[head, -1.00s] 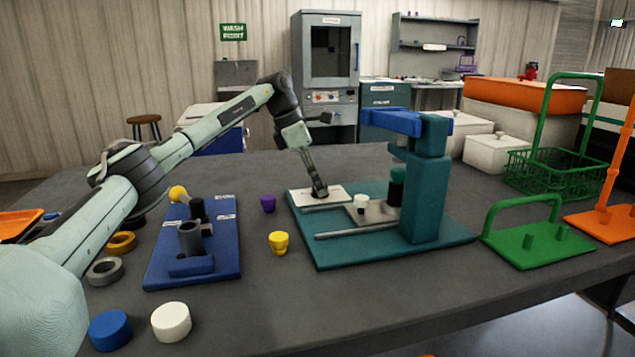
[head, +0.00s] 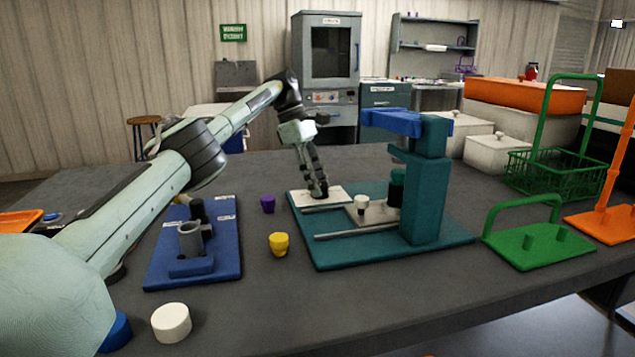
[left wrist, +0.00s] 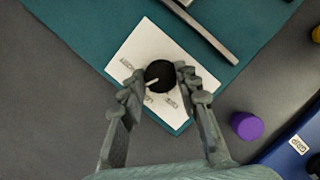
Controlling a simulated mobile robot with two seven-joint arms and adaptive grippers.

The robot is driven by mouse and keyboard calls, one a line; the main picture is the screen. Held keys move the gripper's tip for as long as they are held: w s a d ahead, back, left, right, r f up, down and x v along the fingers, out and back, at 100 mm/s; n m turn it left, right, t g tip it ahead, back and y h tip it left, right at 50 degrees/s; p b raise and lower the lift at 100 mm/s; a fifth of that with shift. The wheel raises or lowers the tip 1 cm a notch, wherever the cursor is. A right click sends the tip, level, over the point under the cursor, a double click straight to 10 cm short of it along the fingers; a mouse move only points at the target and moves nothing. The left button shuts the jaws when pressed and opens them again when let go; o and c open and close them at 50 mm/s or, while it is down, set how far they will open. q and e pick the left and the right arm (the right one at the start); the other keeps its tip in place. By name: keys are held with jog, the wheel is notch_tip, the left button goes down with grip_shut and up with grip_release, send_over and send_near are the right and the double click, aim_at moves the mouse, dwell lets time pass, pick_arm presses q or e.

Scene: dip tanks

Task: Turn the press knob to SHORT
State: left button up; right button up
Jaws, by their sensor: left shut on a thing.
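The press (head: 426,195) is a teal stand with a blue top arm, on a teal base plate. A white label plate (head: 335,194) lies at the base's back left corner. In the left wrist view the press knob (left wrist: 160,80) is a round black dial with a white pointer line, on the white plate (left wrist: 150,48). The pointer aims down and left in that view. Small labels sit around the knob, too blurred to read. My left gripper (head: 319,191) reaches down to the plate and is shut on the knob, one finger on each side. My right gripper is out of view.
A green stand (head: 540,245) and green basket (head: 515,178) stand to the right. A white disc (head: 171,322) lies at the front.

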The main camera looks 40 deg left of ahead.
pick_arm(q)
jog(key=shift+r, duration=0.1)
jog(key=o, duration=1.2)
jog(key=shift+c, duration=0.2)
